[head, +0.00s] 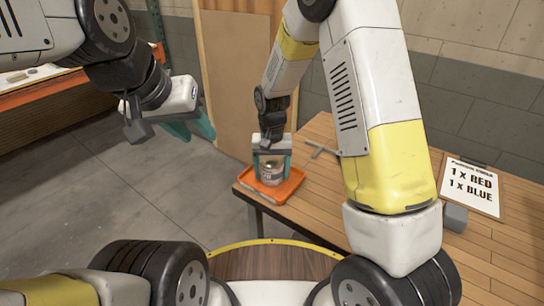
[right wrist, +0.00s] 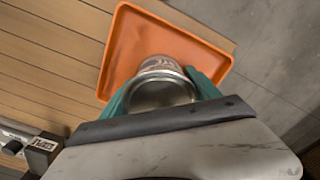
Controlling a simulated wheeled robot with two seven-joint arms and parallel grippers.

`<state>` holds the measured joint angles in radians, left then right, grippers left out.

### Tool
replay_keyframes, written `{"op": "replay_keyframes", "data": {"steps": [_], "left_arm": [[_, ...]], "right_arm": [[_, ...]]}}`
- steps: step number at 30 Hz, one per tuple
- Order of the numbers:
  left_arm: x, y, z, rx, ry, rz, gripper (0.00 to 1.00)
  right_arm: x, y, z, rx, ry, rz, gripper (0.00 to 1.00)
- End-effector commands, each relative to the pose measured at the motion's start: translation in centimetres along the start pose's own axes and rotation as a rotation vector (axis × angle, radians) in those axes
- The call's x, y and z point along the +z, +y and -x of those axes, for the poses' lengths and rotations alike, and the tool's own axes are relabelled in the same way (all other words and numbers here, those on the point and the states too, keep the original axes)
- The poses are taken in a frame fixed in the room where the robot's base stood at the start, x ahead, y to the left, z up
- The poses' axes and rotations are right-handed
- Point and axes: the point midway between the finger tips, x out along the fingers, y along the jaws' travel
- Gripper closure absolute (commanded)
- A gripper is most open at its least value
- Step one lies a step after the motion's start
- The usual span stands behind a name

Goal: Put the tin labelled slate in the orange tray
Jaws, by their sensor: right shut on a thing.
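A metal tin (head: 271,172) is between the teal fingers of my right gripper (head: 271,167), which is shut on it. Its label is too small to read in the head view. The tin is upright over the orange tray (head: 289,190) at the table's near left corner; I cannot tell whether it touches the tray floor. In the right wrist view the tin's open-looking round top (right wrist: 160,92) shows between the fingers, with the tray (right wrist: 117,62) behind it. My left gripper (head: 190,127) hangs over the floor at left, away from the table; its jaw gap is not clear.
A clipboard (head: 470,187) reading 1 x RED, 1 x BLUE lies at the right of the wooden table (head: 325,215). A small grey block (head: 455,218) is beside it. A grey T-shaped tool (head: 320,150) lies behind the tray. An orange-edged shelf (head: 40,95) stands at far left.

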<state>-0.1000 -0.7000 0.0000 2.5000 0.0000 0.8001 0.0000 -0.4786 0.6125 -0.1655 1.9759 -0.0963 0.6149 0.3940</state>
Motion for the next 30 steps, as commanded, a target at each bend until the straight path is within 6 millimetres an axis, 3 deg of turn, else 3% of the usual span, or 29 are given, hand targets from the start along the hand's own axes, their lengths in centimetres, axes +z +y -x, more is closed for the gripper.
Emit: {"op": "replay_keyframes", "data": {"steps": [1,2,5,17,30], "left_arm": [[0.0,0.0,0.0,0.0,0.0,0.0,0.64],[0.0,0.0,0.0,0.0,0.0,0.0,0.64],[0.0,0.0,0.0,0.0,0.0,0.0,0.64],[0.0,0.0,0.0,0.0,0.0,0.0,0.64],[0.0,0.0,0.0,0.0,0.0,0.0,0.64]], "right_arm": [[0.0,0.0,-0.2,0.0,-0.001,0.0,0.83],[0.0,0.0,-0.2,0.0,-0.001,0.0,0.25],[0.0,0.0,-0.2,0.0,-0.001,0.0,0.08],[0.0,0.0,0.5,-0.001,0.002,0.0,0.08],[-0.1,0.0,9.0,-0.002,0.003,-0.001,0.08]]}}
